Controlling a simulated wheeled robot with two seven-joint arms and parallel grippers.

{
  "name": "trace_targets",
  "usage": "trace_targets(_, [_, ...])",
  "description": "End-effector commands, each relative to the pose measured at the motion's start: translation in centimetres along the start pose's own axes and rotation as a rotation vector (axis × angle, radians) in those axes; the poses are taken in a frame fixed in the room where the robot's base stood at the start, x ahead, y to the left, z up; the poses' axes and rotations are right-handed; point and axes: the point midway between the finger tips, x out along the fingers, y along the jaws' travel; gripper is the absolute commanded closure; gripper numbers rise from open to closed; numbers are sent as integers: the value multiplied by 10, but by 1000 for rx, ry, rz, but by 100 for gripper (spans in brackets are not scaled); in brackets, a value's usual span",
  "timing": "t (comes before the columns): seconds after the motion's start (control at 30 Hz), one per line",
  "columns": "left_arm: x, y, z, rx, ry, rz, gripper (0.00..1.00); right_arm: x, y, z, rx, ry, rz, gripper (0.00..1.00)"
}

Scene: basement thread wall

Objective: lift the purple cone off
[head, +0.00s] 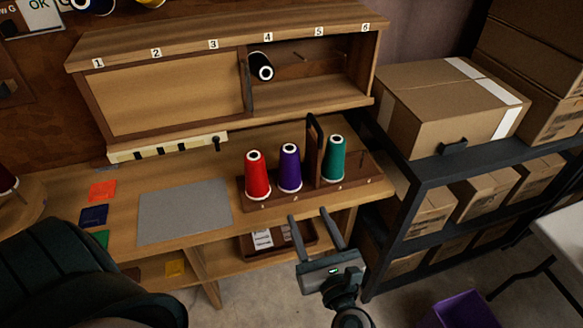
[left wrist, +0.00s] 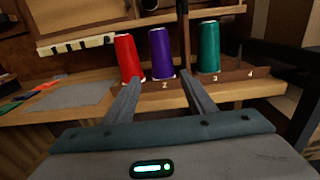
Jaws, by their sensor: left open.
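The purple cone (head: 289,170) stands upright on a wooden rack (head: 366,190) on the bench, between the red cone (head: 257,177) and an upright wooden divider (head: 314,150). In the left wrist view the purple cone (left wrist: 161,53) is above the label 2, just beyond the fingertips. My left gripper (head: 309,214) is open and empty, in front of the rack and apart from the cone. In the left wrist view its fingers (left wrist: 160,79) point toward the purple cone, one to each side of its lower end. My right gripper is not in view.
A teal cone (head: 333,160) stands right of the divider. A black cone (head: 261,67) sits on a peg in the numbered cabinet (head: 160,98) above. A grey mat (head: 185,210) lies on the bench. Boxes (head: 440,100) fill a dark shelf at right.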

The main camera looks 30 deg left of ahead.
Motion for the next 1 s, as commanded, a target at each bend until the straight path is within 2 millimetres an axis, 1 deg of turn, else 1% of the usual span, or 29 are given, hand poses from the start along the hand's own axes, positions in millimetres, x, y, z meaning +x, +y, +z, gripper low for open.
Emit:
trace_targets(0.13, [10, 0, 2, 1, -4, 0, 50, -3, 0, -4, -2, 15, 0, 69])
trace_targets(0.27, [28, 0, 4, 3, -5, 0, 50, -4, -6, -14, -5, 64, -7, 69])
trace_targets(0.53, [77, 0, 5, 4, -6, 1, 50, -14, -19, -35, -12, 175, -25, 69])
trace_targets(0.6, [89, -1, 5, 4, -6, -1, 50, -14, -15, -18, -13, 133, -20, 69])
trace_targets(0.7, [104, 0, 4, 4, -5, 0, 50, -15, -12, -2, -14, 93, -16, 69])
trace_targets(0.8, [114, 0, 3, 3, -4, 0, 50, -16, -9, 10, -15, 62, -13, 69])
trace_targets(1.0, [121, 0, 1, 3, -2, 0, 50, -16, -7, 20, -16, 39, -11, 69])
